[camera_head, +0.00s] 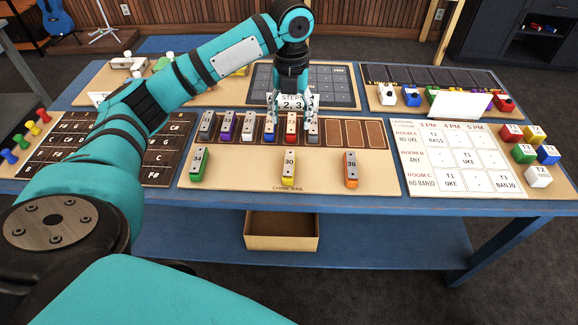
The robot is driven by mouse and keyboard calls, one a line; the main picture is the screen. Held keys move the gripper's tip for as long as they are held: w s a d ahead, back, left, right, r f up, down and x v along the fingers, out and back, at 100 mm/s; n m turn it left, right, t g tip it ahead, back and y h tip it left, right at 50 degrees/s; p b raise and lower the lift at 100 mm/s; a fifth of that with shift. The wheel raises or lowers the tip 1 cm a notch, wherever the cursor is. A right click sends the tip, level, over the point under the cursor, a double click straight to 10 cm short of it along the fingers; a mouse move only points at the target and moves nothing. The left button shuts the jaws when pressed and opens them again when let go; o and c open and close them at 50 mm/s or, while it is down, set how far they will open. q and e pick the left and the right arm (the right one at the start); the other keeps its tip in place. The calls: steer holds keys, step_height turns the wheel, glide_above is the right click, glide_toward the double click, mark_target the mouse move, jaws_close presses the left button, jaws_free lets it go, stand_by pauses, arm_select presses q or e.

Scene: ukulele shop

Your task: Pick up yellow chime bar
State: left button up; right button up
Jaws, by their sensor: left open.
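The yellow chime bar (288,166), marked 30, lies on the tan board in front of the chime rail (340,134). A green bar (199,165), marked 34, lies to its left and an orange bar (351,169), marked 36, to its right. My left gripper (291,116) points down at the back of the rail, behind the yellow bar and apart from it. Its fingers are open with nothing held. Several bars, including a purple one (226,126) and a red one (292,127), sit in the rail's left slots. My right gripper is out of view.
The rail's right slots (355,134) are bare. A dark grid board and a small "STEP" card (291,100) are behind the rail. A schedule board (455,158) with colored blocks (523,152) is at right. An open box (282,232) sits below the tabletop.

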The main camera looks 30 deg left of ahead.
arm_select(q)
steer(key=p, duration=0.1)
glide_above(289, 162)
steer(key=f, duration=1.1)
steer(key=shift+d+f, duration=0.3)
steer(key=shift+f, duration=0.1)
steer(key=shift+a+f+p, duration=0.15)
steer(key=shift+f+p, duration=0.15)
steer(key=shift+f, duration=1.05)
steer(key=shift+a+f+p, duration=0.15)
steer(key=shift+f+p, duration=0.1)
steer(key=shift+f, duration=1.1)
steer(key=shift+c, duration=0.3)
jaws_close()
